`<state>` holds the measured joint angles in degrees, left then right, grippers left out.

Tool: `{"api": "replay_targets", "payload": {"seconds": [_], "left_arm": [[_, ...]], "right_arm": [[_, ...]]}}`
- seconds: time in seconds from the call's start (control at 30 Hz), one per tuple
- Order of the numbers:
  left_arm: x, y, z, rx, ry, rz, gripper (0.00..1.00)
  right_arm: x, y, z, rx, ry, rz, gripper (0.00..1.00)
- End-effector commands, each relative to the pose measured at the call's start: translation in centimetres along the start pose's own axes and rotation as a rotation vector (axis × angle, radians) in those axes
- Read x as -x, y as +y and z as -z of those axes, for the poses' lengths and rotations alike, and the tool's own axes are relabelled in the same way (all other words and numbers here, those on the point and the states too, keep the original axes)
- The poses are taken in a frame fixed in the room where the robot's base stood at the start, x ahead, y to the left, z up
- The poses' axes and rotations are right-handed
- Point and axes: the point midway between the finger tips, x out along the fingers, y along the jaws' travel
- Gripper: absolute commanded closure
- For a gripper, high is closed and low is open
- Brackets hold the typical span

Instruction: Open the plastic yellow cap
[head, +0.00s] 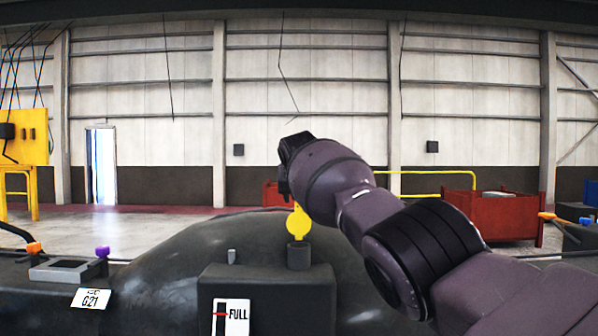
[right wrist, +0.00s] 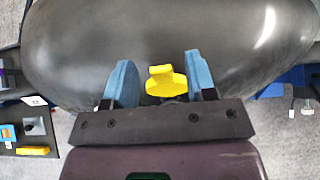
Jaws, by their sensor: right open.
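The yellow cap (head: 299,222) stands upright on a short dark neck (head: 298,256) on top of the black rounded casting (head: 190,270). My right gripper (head: 287,180) is just above and beside the cap in the head view. In the right wrist view the yellow cap (right wrist: 165,80) shows between the two blue fingers of my right gripper (right wrist: 160,82). The fingers are open, with a visible gap on both sides of the cap. My left gripper is not in view.
A box with a FULL gauge label (head: 231,316) stands in front of the neck. A small grey peg (head: 232,256) is left of it. A panel with orange and purple knobs (head: 66,270) is at left. Red bins (head: 490,214) stand on the floor behind.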

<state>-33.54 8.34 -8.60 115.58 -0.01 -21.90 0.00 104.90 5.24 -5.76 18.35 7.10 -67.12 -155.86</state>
Motion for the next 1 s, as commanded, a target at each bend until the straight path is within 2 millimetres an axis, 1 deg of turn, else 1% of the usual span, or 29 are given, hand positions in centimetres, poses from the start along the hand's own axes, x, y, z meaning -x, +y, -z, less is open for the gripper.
{"api": "replay_targets", "payload": {"seconds": [0.03, 0.1, 0.23, 0.37, 0.4, 0.43, 0.5, 0.6, 0.73, 1.0], "left_arm": [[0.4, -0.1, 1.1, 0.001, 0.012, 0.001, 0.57], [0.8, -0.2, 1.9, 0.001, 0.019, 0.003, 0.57], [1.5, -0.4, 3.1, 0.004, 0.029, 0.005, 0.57], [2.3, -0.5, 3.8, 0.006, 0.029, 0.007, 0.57], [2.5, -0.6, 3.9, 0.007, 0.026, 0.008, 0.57], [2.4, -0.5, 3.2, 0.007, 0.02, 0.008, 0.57], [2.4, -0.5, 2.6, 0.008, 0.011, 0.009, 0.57], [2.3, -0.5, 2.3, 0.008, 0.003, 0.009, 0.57], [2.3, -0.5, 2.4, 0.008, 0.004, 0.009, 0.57], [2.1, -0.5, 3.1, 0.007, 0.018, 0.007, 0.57]], "right_arm": [[1.1, 0.0, -0.6, 0.001, -0.008, 0.0, 0.49], [1.4, 0.0, -0.7, 0.002, -0.009, 0.0, 0.49], [1.9, 0.1, -0.5, 0.001, -0.005, -0.001, 0.49], [2.1, 0.0, -0.2, 0.0, 0.001, -0.002, 0.49], [2.2, 0.0, -0.1, -0.001, 0.003, -0.002, 0.49], [2.3, 0.0, 0.0, -0.001, 0.0, -0.003, 0.49], [2.7, 0.0, 0.1, -0.001, 0.001, -0.003, 0.49], [3.4, 0.0, 0.2, 0.0, 0.001, -0.002, 0.49], [4.6, -0.1, 0.2, 0.0, 0.001, -0.001, 0.49], [7.9, 0.0, 0.1, 0.0, -0.001, -0.002, 0.49]]}}
